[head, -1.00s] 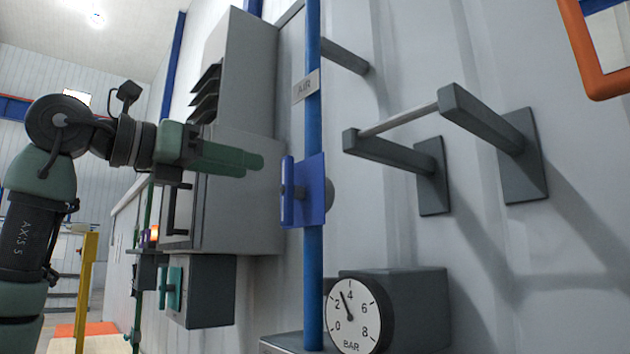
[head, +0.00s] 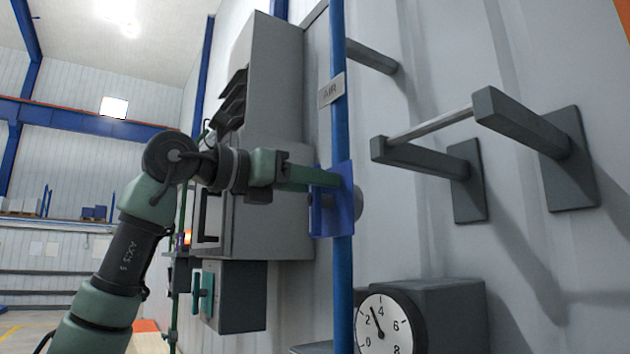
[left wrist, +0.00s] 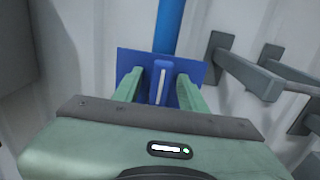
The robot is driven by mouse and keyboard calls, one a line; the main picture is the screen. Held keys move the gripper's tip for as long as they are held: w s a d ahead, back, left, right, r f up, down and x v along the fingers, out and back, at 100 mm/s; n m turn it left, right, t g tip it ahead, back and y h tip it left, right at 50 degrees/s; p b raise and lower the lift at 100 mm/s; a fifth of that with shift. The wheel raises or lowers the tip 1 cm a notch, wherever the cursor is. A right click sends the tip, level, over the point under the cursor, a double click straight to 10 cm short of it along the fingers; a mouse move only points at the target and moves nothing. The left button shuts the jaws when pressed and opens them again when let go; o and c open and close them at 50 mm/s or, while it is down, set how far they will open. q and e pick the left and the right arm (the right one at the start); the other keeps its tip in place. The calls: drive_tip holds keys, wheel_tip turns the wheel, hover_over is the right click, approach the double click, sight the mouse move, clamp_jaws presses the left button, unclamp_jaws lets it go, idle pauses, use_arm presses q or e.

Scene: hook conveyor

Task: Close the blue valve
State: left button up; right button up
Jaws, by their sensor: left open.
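The blue valve (head: 345,202) sits on a vertical blue pipe (head: 341,130) below a tag reading AIR. In the left wrist view its blue plate (left wrist: 196,72) stands behind an upright blue handle bar (left wrist: 162,82). The handle looks in line with the pipe. My left gripper (head: 318,177) is at the valve, with its fingertips reaching the plate. In the left wrist view my left gripper (left wrist: 161,88) is open, one green finger on each side of the handle, with gaps visible. Its fingers hide part of the handle in the head view. My right gripper is not in view.
A pressure gauge (head: 385,325) stands below right of the valve, needle between 2 and 4. Grey bracket arms (head: 425,158) jut from the wall at right. A grey cabinet (head: 270,150) and a box with a teal handle (head: 203,293) are to the left.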

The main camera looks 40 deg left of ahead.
use_arm(q)
drive_tip(key=shift+c, duration=0.3)
drive_tip(key=shift+s, duration=0.1)
clamp_jaws()
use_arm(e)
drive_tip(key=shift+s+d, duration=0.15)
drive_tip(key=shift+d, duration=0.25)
